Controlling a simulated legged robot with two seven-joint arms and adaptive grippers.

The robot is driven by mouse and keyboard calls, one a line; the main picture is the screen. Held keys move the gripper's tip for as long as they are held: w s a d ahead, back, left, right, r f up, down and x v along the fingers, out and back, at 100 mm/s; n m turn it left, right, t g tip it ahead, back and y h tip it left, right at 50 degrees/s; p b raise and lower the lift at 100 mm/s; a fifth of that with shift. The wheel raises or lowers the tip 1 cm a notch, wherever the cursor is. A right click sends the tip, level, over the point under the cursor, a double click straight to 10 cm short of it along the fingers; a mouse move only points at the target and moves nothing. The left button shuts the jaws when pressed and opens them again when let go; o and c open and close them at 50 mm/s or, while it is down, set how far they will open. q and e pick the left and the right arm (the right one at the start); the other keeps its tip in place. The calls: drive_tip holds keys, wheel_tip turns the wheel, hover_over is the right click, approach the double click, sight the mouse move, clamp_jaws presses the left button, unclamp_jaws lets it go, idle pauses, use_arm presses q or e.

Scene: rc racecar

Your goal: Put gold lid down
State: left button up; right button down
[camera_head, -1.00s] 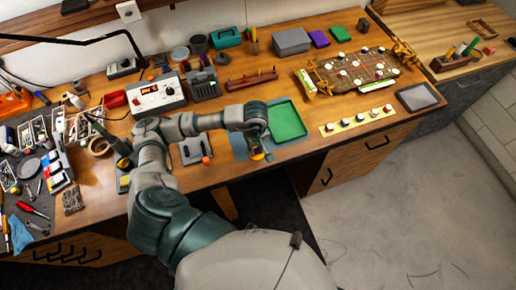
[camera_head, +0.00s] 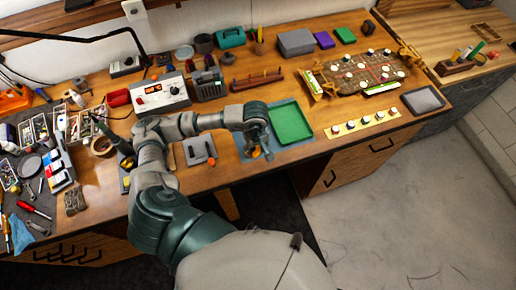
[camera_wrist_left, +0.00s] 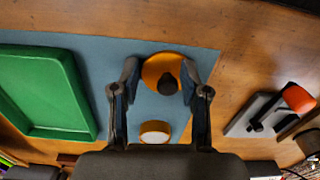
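The gold lid (camera_wrist_left: 154,68) is a round gold-orange disc with a black knob, seen in the left wrist view between my left fingertips. It appears to rest on the blue-grey mat (camera_wrist_left: 100,54). My left gripper (camera_wrist_left: 161,78) points down over it, its fingers spread on either side of the disc, close to its rim. In the head view my left gripper (camera_head: 259,154) is at the mat's front part and partly hides the lid. A small pale disc with a gold rim (camera_wrist_left: 155,131) lies on the mat nearer the wrist. My right gripper is not in view.
A green tray (camera_head: 291,123) lies beside the gripper on the mat. A grey holder with an orange knob (camera_wrist_left: 298,98) is on the other side. A yellow strip with several round pieces (camera_head: 348,127) lies to the right. Bare wood shows in front of the mat.

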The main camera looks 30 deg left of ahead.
use_arm(q)
drive_tip(key=shift+a, duration=0.4)
drive_tip(key=shift+a+f, duration=0.2)
drive_tip(key=shift+a, duration=0.4)
drive_tip(key=shift+d, duration=0.1)
drive_tip(key=shift+d+r, duration=0.2)
drive_tip(key=shift+d+r+p, duration=0.2)
drive_tip(key=shift+r+p, duration=0.1)
drive_tip(key=shift+p, duration=0.1)
wheel_tip(320, 180, up, 12)
drive_tip(key=shift+d+f+b, duration=0.15)
drive_tip(key=shift+b, duration=0.25)
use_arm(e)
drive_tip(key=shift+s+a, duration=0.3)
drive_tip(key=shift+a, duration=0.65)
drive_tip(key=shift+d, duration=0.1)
